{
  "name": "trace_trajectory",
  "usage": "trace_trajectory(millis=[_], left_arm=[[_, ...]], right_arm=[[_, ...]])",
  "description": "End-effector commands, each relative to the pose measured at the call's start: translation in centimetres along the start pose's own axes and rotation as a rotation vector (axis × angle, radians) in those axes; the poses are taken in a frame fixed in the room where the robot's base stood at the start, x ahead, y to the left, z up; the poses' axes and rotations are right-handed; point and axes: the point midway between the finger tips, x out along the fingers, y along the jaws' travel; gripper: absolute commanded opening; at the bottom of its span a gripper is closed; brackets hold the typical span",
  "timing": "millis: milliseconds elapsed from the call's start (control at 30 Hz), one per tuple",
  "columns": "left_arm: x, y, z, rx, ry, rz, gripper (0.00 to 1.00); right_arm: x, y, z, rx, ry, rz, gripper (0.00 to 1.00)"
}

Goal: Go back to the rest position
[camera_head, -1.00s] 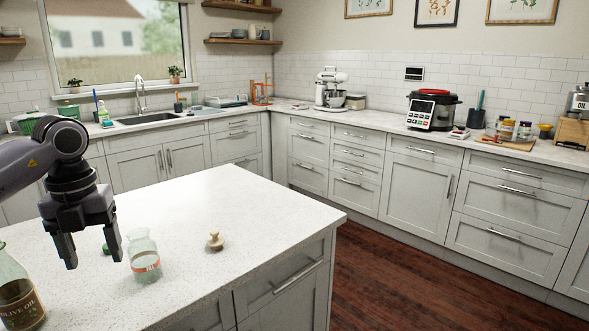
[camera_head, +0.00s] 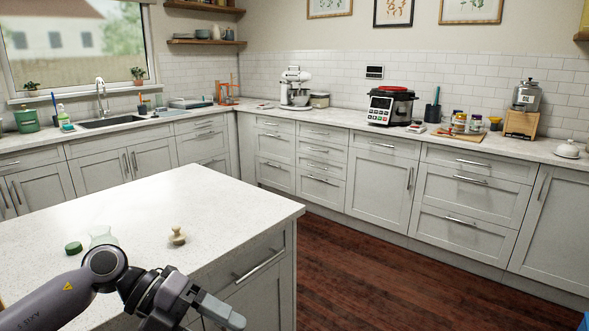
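My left arm comes in from the lower left and passes low over the front of the white island. My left gripper (camera_head: 205,312) is at the bottom of the view, pointing right, beside the island's drawer front. Nothing shows in it, but its fingers are seen too much side-on to tell their opening. My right gripper is not in view. A clear glass jar (camera_head: 103,237) stands on the island, its lower part hidden by my arm. A green lid (camera_head: 73,248) lies left of it, and a beige stopper (camera_head: 177,236) stands to its right.
The island top (camera_head: 170,200) is clear at the back. Wooden floor (camera_head: 350,265) lies open between the island and the grey cabinets. The back counter holds a stand mixer (camera_head: 295,87), a red-lidded cooker (camera_head: 391,105), jars and a metal dispenser (camera_head: 527,95).

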Motion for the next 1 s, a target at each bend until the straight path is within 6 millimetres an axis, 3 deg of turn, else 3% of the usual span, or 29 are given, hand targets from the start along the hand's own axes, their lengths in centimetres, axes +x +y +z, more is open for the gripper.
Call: trace_trajectory(millis=[33,200,333,467,667,833,1000], left_arm=[[1.8,-0.7,-0.7,-0.018,0.018,-0.110,0.66],[4.7,-3.5,-1.7,-0.112,0.000,-0.464,0.66],[5.3,-4.4,-1.6,-0.240,-0.061,-0.710,0.66],[5.1,-3.7,-0.7,-0.413,-0.160,-0.924,0.66],[4.3,1.1,0.8,-0.753,-0.368,-1.161,0.66],[4.4,8.5,0.7,-1.098,-0.577,-1.259,0.66],[5.5,17.4,-2.1,-1.473,-0.785,-1.250,0.66]], right_arm=[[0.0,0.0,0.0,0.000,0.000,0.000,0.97],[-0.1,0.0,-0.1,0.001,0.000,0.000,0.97],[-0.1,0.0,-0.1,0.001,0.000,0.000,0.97],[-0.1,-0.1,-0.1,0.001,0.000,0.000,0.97],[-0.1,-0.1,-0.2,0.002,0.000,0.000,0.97],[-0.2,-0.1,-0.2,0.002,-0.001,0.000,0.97],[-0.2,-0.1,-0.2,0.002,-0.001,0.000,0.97]])
